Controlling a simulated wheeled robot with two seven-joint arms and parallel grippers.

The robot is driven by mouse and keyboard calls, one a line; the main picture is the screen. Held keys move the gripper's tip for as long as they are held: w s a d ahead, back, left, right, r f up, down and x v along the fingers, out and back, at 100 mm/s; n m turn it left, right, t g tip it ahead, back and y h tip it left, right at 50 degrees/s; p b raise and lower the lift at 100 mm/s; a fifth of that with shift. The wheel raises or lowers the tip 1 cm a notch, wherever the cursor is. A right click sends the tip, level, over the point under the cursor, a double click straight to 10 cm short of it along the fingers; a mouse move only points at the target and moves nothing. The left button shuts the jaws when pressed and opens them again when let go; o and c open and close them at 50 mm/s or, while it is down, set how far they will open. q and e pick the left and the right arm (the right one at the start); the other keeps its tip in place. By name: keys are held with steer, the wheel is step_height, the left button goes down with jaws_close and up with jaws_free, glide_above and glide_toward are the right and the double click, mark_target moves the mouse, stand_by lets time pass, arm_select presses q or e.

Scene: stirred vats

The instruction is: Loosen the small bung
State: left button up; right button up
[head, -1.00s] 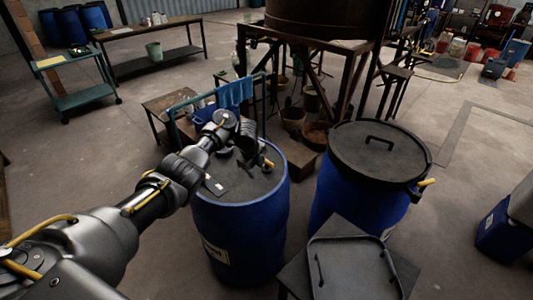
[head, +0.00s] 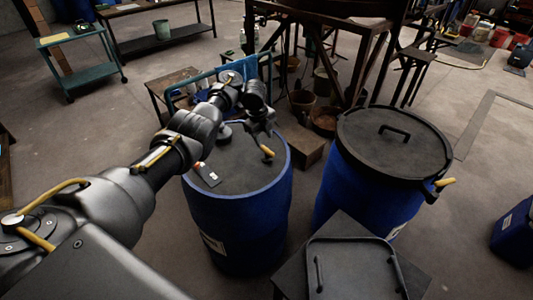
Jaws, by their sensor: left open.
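The blue drum (head: 235,225) with a dark flat top stands in front of me. A small yellow-ended piece (head: 267,152) shows at the right of its top; I cannot tell whether it is the small bung or a handle on it. A dark round piece (head: 222,134) sits further left on the top, partly behind my arm. My left gripper (head: 262,138) is open, pointing down above the right rear of the drum top, just behind the yellow-ended piece. I cannot tell whether it touches anything. My right gripper is not in view.
A second blue drum (head: 360,200) with a black handled lid (head: 395,145) stands to the right. A dark tray (head: 350,270) lies on a stand at the front. A blue-railed cart (head: 190,85) and a rusty stand (head: 350,60) are behind.

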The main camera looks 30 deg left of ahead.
mark_target(267, 149)
arm_select(q)
steer(key=f, duration=0.4)
steer(key=shift+w+d+f+b, duration=0.2)
steer(key=shift+w+f+b, duration=0.1)
steer(key=shift+w+b, duration=0.1)
steer(key=shift+w+f, duration=0.1)
steer(key=shift+f, duration=0.3)
steer(key=shift+w+f, duration=0.15)
steer(key=shift+f, duration=0.3)
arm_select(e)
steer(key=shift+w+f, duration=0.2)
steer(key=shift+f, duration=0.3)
arm_select(q)
jaws_close()
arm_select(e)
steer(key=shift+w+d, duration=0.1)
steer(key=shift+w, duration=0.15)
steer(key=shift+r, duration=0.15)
